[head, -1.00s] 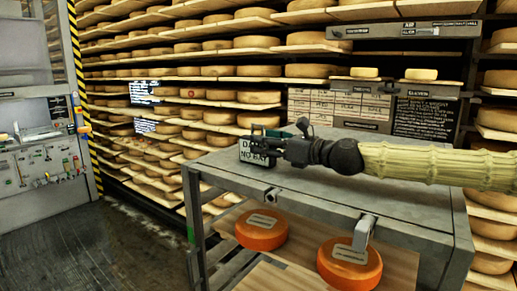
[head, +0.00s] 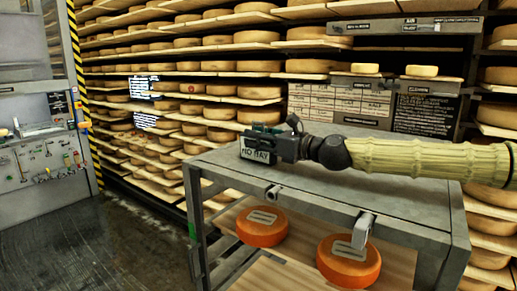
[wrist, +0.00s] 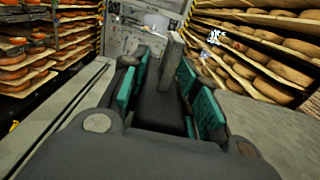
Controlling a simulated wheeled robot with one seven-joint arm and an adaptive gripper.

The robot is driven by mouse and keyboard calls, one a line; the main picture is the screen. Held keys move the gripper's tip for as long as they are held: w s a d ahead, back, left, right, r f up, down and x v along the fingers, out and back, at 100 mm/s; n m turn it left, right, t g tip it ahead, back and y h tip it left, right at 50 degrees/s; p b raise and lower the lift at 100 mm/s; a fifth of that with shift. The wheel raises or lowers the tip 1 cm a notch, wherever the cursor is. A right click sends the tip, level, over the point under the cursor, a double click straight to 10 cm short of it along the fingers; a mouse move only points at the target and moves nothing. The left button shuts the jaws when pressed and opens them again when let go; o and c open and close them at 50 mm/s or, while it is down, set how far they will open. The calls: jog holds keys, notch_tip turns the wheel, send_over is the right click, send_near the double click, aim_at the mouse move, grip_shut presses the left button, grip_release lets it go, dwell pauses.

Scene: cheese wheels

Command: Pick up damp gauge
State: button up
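The damp gauge appears to be the dark block with a pale lettered plate (head: 258,156) at the far left end of the grey table top. The plate's upper line is partly covered. My gripper (head: 266,132) is at the block, reaching over it from the right. In the wrist view, my gripper (wrist: 165,85) has its teal-padded fingers spread, one on each side of a dark block (wrist: 160,112). A grey upright post (wrist: 174,62) rises there. Firm contact between pads and block does not show clearly.
The grey table top (head: 330,180) is otherwise clear. Orange cheese wheels (head: 262,228) lie on the shelf below it. Racks of cheese wheels (head: 215,95) stand close behind. A panel with tools (head: 40,165) is at the left, with open floor (head: 110,245) before it.

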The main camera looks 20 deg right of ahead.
jog(key=shift+r, duration=0.2)
jog(key=shift+r+b, duration=0.5)
jog(key=shift+r, duration=0.05)
jog(key=shift+r+b, duration=0.55)
jog(key=shift+r, duration=0.4)
jog(key=shift+s+d+r+p, duration=0.35)
jog(key=shift+s+p, duration=1.05)
jog(key=shift+s, duration=1.2)
jog(key=shift+s+d+r+p, duration=0.35)
jog(key=shift+s+p, duration=1.1)
jog(key=shift+s, duration=1.2)
jog(key=shift+s+d+r+p, duration=0.2)
jog(key=shift+s+d+p, duration=0.3)
jog(key=shift+s+p, duration=1.5)
jog(key=shift+s+f+b, duration=0.1)
jog(key=shift+s+b, duration=0.45)
jog(key=shift+s, duration=0.1)
